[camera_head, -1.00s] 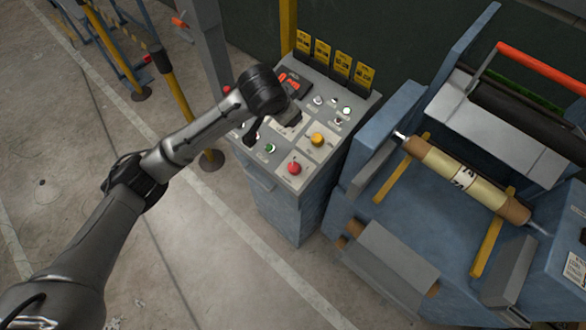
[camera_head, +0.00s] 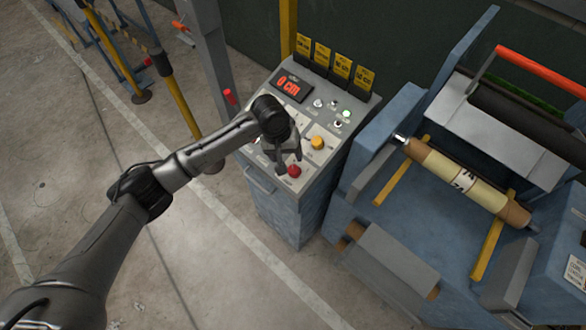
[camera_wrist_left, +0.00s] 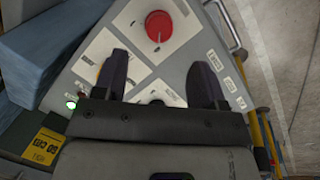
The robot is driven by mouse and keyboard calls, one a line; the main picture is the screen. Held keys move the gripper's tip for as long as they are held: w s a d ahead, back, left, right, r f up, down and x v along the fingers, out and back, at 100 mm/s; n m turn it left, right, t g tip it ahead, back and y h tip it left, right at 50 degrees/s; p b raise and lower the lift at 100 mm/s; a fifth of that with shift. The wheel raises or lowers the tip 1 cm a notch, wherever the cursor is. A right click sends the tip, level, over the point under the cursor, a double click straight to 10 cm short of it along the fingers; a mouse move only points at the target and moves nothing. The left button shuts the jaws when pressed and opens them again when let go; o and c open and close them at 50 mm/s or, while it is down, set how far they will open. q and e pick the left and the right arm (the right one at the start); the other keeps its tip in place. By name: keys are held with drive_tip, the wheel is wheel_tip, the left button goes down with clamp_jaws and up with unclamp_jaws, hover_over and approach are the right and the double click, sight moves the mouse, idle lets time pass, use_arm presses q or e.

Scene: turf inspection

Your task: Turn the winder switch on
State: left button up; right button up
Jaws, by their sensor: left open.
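The grey control panel (camera_head: 325,113) stands on a blue cabinet. It carries a red knob (camera_head: 294,171), a yellow knob (camera_head: 317,143) and several small switches and lamps. I cannot tell which control is the winder switch, as the labels are too small to read. My left gripper (camera_head: 287,163) is open above the panel, close to the red knob, and hides controls on the panel's left part. In the left wrist view, the open fingers of my left gripper (camera_wrist_left: 160,82) point at the panel, and the red knob (camera_wrist_left: 158,27) is beyond them. My right gripper is not in view.
A blue machine (camera_head: 400,235) with a yellow-brown roll (camera_head: 455,178) stands right of the panel. The display (camera_head: 289,85) reads 0 cm. A green lamp (camera_head: 347,113) is lit. Yellow tags (camera_head: 341,65) stand along the panel's back edge. A yellow-black post (camera_head: 177,92) stands left.

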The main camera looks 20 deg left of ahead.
sight(294, 169)
use_arm(q)
drive_tip(key=x, duration=0.8)
drive_tip(key=shift+f, duration=0.4)
drive_tip(key=c, duration=0.9)
drive_tip(key=shift+r+m+y+p, duration=0.25)
drive_tip(key=shift+m+y+p, duration=0.05)
drive_tip(key=shift+m+p, duration=0.95)
drive_tip(key=m+y+p, duration=0.1)
drive_tip(key=m+p, duration=0.2)
drive_tip(key=m, duration=0.1)
drive_tip(key=shift+d, duration=0.1)
drive_tip(key=m+p, duration=0.1)
drive_tip(key=m, duration=0.1)
drive_tip(key=m+y+p, duration=0.1)
drive_tip(key=m+p, duration=0.1)
drive_tip(key=m, duration=0.1)
drive_tip(key=shift+f+m+t+y, duration=0.1)
drive_tip(key=shift+m+t+y, duration=0.2)
drive_tip(key=shift+t, duration=0.1)
drive_tip(key=m+t+p, duration=0.1)
drive_tip(key=m+p, duration=0.1)
drive_tip(key=m, duration=0.2)
drive_tip(key=shift+y, duration=0.4)
drive_tip(key=shift+f+m, duration=0.1)
drive_tip(key=shift+m, duration=0.35)
